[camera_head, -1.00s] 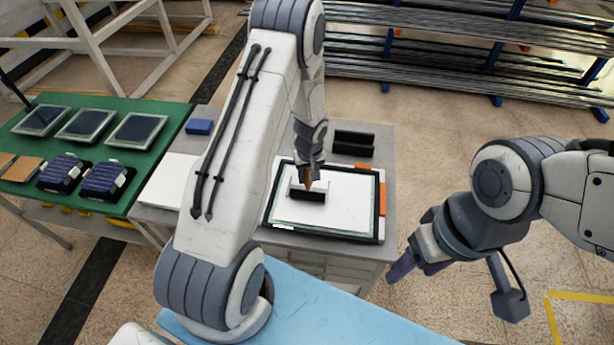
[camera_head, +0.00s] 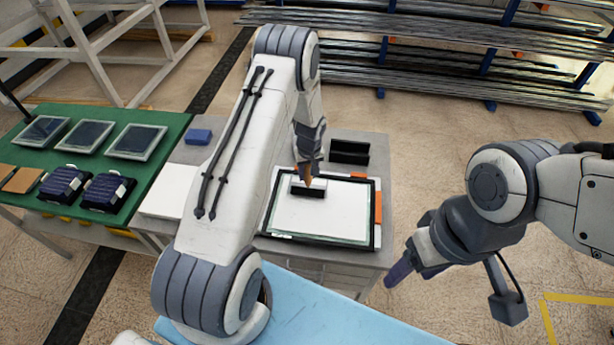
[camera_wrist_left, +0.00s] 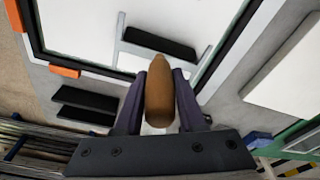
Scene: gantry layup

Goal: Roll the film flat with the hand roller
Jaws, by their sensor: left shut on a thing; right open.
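The hand roller has a brown handle (camera_wrist_left: 158,90), a pale bracket and a black roller (camera_head: 308,190); the black roller also shows in the left wrist view (camera_wrist_left: 160,43). My left gripper (camera_head: 307,172) is shut on the handle, its two fingers (camera_wrist_left: 158,100) on either side. The roller is over the far part of a white, pale-edged film sheet (camera_head: 325,220) in a dark frame (camera_head: 375,220). Whether it presses on the film, I cannot tell. My right gripper (camera_head: 400,268) is open and empty, right of the grey cabinet and away from the film.
A black holder (camera_head: 350,152) stands behind the frame, with orange tabs (camera_head: 378,207) at the frame's side. A blue block (camera_head: 199,136) and a white slab (camera_head: 165,198) lie to the left. A green table (camera_head: 160,170) holds dark panels and blue items.

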